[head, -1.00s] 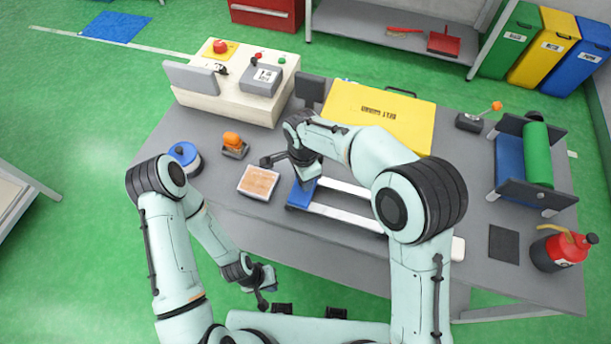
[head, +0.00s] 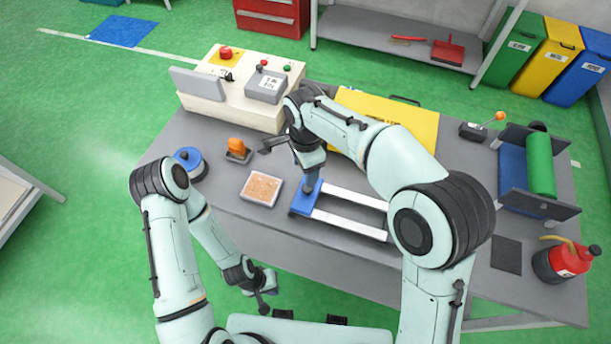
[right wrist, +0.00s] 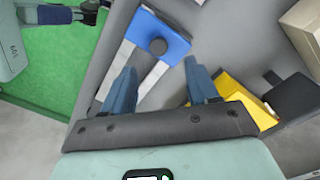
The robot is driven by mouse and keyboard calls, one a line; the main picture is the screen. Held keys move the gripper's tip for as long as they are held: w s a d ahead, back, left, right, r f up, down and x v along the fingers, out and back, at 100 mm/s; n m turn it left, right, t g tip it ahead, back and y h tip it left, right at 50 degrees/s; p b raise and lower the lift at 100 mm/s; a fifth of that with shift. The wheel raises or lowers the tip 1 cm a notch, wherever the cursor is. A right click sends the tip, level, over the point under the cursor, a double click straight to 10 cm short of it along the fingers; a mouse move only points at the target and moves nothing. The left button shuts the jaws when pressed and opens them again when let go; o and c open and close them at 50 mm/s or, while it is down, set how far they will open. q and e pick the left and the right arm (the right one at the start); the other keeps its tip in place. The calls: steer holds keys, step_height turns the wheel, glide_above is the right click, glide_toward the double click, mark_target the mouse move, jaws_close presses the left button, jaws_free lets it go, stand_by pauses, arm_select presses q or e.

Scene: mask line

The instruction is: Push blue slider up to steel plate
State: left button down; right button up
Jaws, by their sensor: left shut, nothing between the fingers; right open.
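The blue slider (head: 302,204) sits at the left end of two pale parallel rails (head: 346,224) on the grey table. It carries a dark round knob. My right gripper is just above and behind the slider in the head view, its fingertips not clear there. In the right wrist view my right gripper (right wrist: 160,84) is open and empty, with the blue slider (right wrist: 172,38) and its knob (right wrist: 158,46) ahead between and beyond its fingers. My left gripper (head: 270,286) is shut and empty, low in front of the table. I cannot make out the steel plate; my right arm hides the rails' right part.
A framed tan tile (head: 262,188) lies left of the slider. An orange-topped device (head: 237,149) and a blue round container (head: 188,162) stand farther left. A yellow panel (head: 415,128) lies behind my right arm. A red can (head: 565,262) stands at the right.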

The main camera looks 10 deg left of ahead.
steer(key=shift+r, duration=2.4)
steer(key=shift+f, duration=0.1)
